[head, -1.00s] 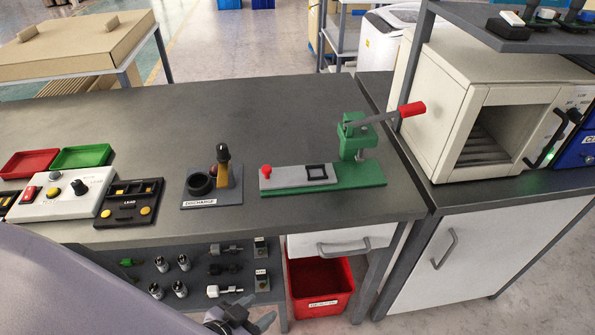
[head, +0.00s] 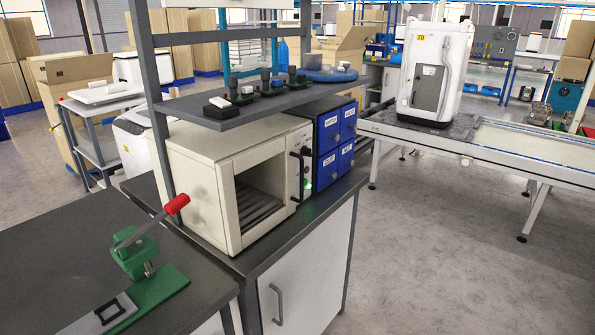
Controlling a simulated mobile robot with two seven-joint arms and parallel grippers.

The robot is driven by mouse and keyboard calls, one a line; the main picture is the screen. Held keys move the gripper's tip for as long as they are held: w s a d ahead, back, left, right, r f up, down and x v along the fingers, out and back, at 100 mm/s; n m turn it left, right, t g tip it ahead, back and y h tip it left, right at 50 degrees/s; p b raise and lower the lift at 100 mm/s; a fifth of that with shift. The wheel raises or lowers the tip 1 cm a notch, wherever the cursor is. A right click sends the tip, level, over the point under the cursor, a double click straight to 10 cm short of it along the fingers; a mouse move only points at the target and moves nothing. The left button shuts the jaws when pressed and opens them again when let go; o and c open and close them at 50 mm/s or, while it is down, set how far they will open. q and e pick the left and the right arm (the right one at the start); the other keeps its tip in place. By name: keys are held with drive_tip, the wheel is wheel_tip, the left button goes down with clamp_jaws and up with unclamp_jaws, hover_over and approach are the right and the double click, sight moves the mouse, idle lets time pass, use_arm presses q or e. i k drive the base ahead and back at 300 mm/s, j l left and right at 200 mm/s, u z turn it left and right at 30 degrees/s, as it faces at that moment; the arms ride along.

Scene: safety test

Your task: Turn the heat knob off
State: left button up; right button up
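The beige oven (head: 205,190) stands on the dark counter in the middle of the head view. Its front shows a chamber with a rack inside; I cannot tell whether a clear door covers it. A black upright handle (head: 297,177) is at the right of the chamber. The narrow control panel (head: 307,148) lies just right of the handle and is seen at a slant. Small controls and a green glow show on it, but the heat knob and its setting are too small to make out. Neither of my grippers is in view.
A blue drawer cabinet (head: 335,143) stands right against the oven. A grey shelf (head: 215,118) with small devices hangs above. A green press (head: 140,262) with a red-tipped lever is at lower left. Open floor (head: 430,260) lies to the right, before a conveyor (head: 520,150).

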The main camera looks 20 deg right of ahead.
sight(306, 151)
drive_tip(key=l+z, duration=0.1)
drive_tip(key=l, duration=0.35)
drive_tip(key=i+l+z, duration=0.1)
drive_tip(key=l, duration=0.3)
drive_tip(key=i+l+z, duration=0.1)
drive_tip(key=l, duration=0.35)
drive_tip(key=i+l+z, duration=0.1)
drive_tip(key=l, duration=0.3)
drive_tip(key=i, duration=0.1)
